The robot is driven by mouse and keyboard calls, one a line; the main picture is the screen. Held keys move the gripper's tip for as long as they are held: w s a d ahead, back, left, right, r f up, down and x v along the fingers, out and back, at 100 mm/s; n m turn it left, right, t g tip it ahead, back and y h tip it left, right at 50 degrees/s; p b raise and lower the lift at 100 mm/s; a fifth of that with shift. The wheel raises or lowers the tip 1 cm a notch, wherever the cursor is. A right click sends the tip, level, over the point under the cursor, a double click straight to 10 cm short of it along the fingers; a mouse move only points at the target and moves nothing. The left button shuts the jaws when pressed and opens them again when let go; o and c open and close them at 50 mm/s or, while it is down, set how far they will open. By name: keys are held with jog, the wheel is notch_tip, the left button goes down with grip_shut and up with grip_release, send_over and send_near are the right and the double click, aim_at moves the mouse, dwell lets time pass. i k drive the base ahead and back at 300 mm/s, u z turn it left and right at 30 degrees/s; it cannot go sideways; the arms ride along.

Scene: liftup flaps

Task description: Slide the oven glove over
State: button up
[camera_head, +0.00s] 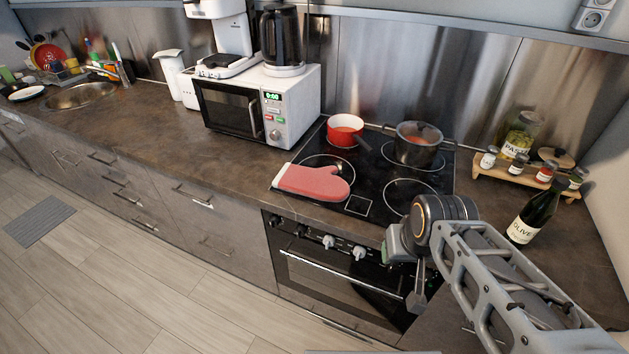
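The oven glove (312,182) is red with a pale cuff at its left end. It lies flat on the front left part of the black cooktop (358,205), partly over the front left ring, with its cuff near the cooktop's left edge. My gripper (406,278) is in front of the oven, to the right of the glove and lower in the picture. It is clear of the glove. The gripper is seen from behind and the side, so its opening is unclear. I see nothing held in it.
A red saucepan (345,130) and a dark pot (413,146) stand on the cooktop behind the glove. A microwave (262,105) is at the back left. An olive oil bottle (533,214) and a spice rack (491,170) are right. The counter (190,150) left of the glove is clear.

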aim_at(321, 183)
jog(key=z, duration=2.15)
jog(key=k, duration=1.05)
jog(key=u, duration=1.8)
jog(key=i, duration=1)
